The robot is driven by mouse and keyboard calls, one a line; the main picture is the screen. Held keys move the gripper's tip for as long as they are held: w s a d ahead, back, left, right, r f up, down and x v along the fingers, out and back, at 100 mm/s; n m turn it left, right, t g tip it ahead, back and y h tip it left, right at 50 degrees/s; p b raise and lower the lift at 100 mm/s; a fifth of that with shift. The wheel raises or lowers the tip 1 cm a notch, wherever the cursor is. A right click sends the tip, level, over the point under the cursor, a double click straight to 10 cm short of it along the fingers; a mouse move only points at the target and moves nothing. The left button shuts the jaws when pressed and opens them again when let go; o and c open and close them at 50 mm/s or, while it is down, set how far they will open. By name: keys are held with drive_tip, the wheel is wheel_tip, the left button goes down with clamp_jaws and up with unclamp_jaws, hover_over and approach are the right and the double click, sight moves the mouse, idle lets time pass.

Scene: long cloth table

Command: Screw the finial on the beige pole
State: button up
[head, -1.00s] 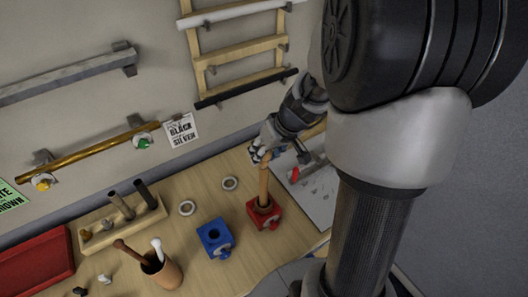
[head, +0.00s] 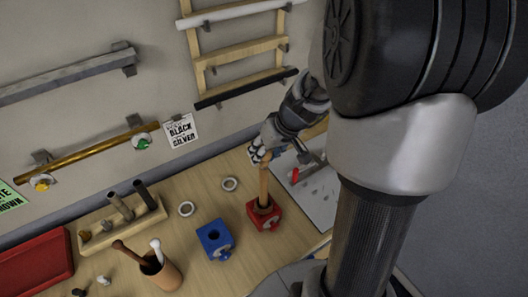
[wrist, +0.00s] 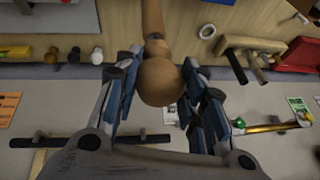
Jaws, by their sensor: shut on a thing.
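The beige pole (head: 264,186) stands upright in a red clamp block (head: 262,217) on the table. My gripper (head: 262,158) is at the pole's top end. In the wrist view the round tan finial (wrist: 161,83) sits between my fingers, which are shut on it. The pole (wrist: 152,18) runs on from the finial in line with it, with a collar-like part (wrist: 156,45) between them. I cannot tell how tight the joint is. In the head view my fingers hide the finial.
A blue block (head: 214,239) stands to the left of the red one. Two grey rings (head: 186,208) lie behind. A wooden holder (head: 122,222) with dark rods, a cup (head: 162,272) and a red tray (head: 38,258) are farther left. A wall rack (head: 240,52) rises behind.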

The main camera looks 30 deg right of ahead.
drive_tip(key=shift+f+b, duration=0.8)
drive_tip(key=shift+b, duration=0.4)
idle(0.9)
drive_tip(key=o, duration=1.1)
drive_tip(key=shift+o, duration=0.2)
